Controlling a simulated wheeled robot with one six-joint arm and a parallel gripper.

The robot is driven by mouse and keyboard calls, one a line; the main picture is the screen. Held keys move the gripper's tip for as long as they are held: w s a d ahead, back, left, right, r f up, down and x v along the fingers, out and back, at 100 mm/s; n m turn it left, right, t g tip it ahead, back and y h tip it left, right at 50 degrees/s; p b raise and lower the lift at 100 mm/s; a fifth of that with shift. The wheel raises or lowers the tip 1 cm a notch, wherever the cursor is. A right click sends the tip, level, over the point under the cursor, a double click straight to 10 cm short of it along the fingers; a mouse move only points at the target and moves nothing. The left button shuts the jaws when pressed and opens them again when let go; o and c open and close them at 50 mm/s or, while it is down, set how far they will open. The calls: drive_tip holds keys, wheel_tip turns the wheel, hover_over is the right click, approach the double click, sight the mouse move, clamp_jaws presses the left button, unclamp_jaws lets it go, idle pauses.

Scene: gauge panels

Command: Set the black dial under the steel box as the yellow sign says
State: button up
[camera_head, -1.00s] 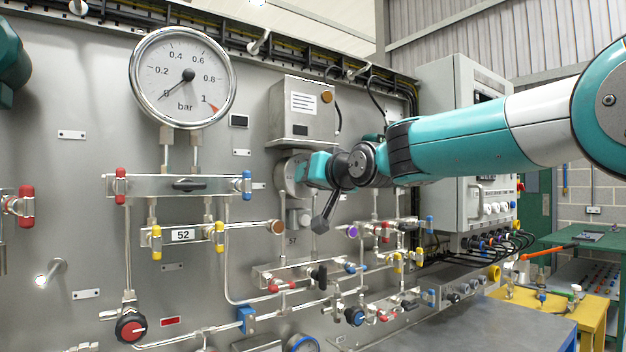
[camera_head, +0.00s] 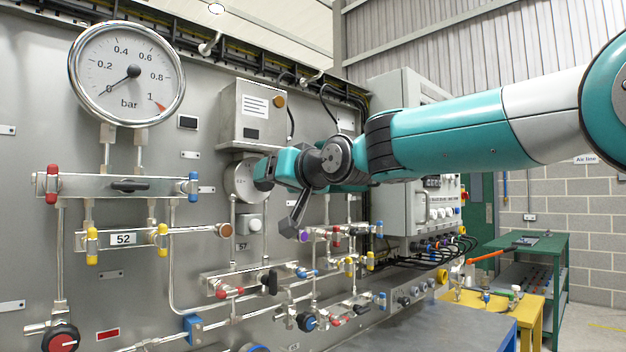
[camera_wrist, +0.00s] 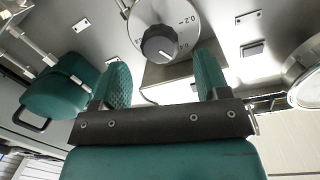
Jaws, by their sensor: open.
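The steel box (camera_head: 254,115) is mounted on the panel and carries a white label. A round pale scale plate (camera_head: 238,184) sits just below it, partly hidden by my gripper (camera_head: 262,172). In the wrist view the black dial (camera_wrist: 158,42) stands on this scale plate (camera_wrist: 184,21), where 0.2 can be read. A small light mark shows on the dial, but its exact setting is too small to tell. My gripper's two teal fingers (camera_wrist: 163,68) are open and apart, with the dial beyond their tips and between them. Nothing is held. I see no yellow sign.
A large bar gauge (camera_head: 127,74) hangs at the upper left. Pipes and coloured valves (camera_head: 235,292) fill the panel below. A grey cabinet (camera_head: 402,150) stands to the right, behind my arm. A grey bench (camera_head: 440,325) is at the lower right.

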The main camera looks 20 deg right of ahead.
drive_tip(key=f+b+v, duration=0.1)
drive_tip(key=b+v, duration=0.8)
drive_tip(key=v, duration=0.3)
drive_tip(key=shift+r, duration=0.4)
drive_tip(key=s+a+f+n+g+p, duration=0.1)
drive_tip(key=s+a+f+g+p, duration=0.15)
drive_tip(key=f, duration=0.45)
drive_tip(key=s+a+f+n+g+y+p, duration=0.1)
drive_tip(key=s+a+f+g, duration=0.2)
drive_tip(key=f, duration=0.4)
drive_tip(key=s+a+f+n+g+p, duration=0.1)
drive_tip(key=a+f+n+g, duration=0.1)
drive_tip(key=f+g, duration=0.35)
drive_tip(key=s+f+n+g+p, duration=0.1)
drive_tip(key=s+f+g, duration=0.1)
drive_tip(key=s+f, duration=0.5)
drive_tip(key=s+a+f+n+g+h+p, duration=0.1)
drive_tip(key=s+f+n+g+p, duration=0.1)
drive_tip(key=s+f, duration=0.5)
drive_tip(key=shift+s+a+f+g, duration=0.3)
drive_tip(key=shift+s+g, duration=0.4)
drive_tip(key=shift+s, duration=0.3)
